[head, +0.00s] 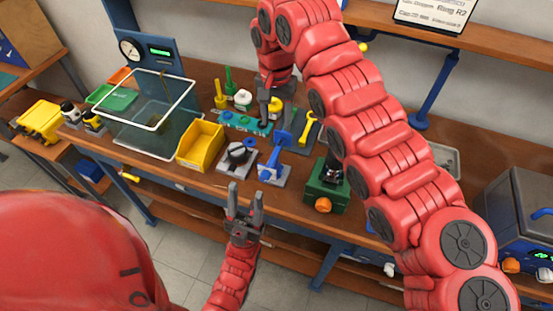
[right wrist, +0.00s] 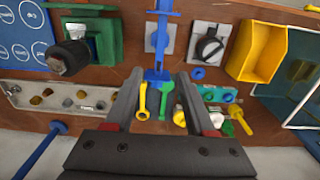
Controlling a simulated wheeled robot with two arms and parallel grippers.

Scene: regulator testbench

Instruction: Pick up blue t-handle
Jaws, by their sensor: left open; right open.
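The blue t-handle (head: 283,137) is on the bench near the middle, behind a grey plate with a blue fixture (head: 270,170). In the right wrist view a blue T-shaped piece (right wrist: 157,76) shows between the fingertips; I cannot tell whether it touches either finger. My right gripper (head: 272,112) is open, reaching down from above just behind the t-handle in the head view. My left gripper (head: 246,190) is open and empty, in front of the bench's front edge, well apart from the t-handle.
A yellow wrench (head: 307,130) lies right of the t-handle; a green wrench (right wrist: 167,100) lies close by. A yellow bin (head: 201,146) and a grey plate with a black knob (head: 237,154) stand left. A green box (head: 325,188) stands right. A clear tank (head: 150,125) is further left.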

